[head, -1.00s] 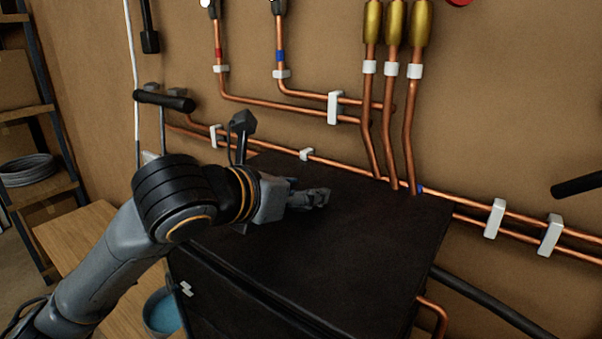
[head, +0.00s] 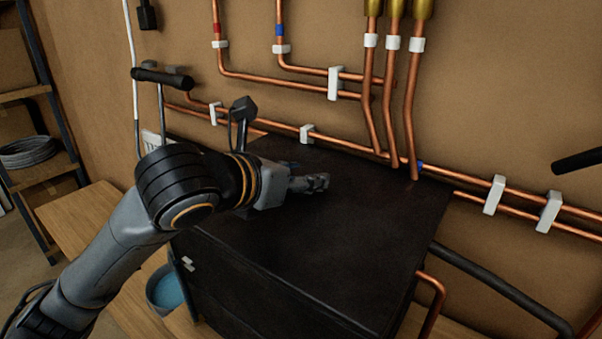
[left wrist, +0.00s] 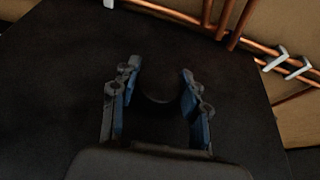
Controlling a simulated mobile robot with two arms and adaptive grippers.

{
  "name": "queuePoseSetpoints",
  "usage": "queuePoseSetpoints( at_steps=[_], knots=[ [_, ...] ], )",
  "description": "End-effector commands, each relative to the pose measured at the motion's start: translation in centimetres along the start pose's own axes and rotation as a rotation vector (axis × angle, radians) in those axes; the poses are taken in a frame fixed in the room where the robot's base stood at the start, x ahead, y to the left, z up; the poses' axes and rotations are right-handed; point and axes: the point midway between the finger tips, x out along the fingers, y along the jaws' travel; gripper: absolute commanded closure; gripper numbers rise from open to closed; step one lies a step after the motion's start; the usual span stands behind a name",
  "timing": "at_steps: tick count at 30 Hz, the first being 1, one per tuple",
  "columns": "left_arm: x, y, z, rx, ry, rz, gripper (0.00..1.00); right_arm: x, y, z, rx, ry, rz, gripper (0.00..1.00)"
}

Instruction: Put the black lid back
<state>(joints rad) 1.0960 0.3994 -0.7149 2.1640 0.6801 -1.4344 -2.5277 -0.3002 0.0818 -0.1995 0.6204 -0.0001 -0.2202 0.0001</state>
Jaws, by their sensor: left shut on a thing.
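The black lid (head: 330,225) is a broad, dark, flat panel on top of a black box (head: 215,295) against the wall. It fills most of the left wrist view (left wrist: 50,75). My left gripper (head: 312,183) is over the middle of the lid. In the left wrist view, its two fingers (left wrist: 160,95) are on either side of a dark rounded part of the lid, shut on it. The lid's front edge lies close along the box's top; I cannot tell whether it is fully seated. My right gripper is out of view.
Copper pipes (head: 410,110) with white clips run along the wall close behind the lid. A thick black pipe (head: 490,290) runs right of the box. A blue bucket (head: 165,292) stands at the front left, and a shelf (head: 40,165) at far left.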

Motion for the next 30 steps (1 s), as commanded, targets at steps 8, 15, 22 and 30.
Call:
queuePoseSetpoints(
  at_steps=[8, 15, 22, 30],
  knots=[
    [0.1, 0.0, -0.3, 0.000, -0.004, 0.001, 0.51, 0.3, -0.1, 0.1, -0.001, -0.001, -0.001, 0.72],
    [0.1, 0.0, -0.4, 0.000, -0.002, 0.000, 0.29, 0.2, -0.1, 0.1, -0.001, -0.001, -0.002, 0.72],
    [0.0, 0.0, -0.5, 0.000, 0.002, 0.001, 0.29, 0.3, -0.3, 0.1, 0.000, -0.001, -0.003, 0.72],
    [-4.3, 0.1, -0.3, 0.005, -0.004, 0.005, 0.29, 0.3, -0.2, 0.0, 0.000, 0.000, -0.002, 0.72]
  ],
)
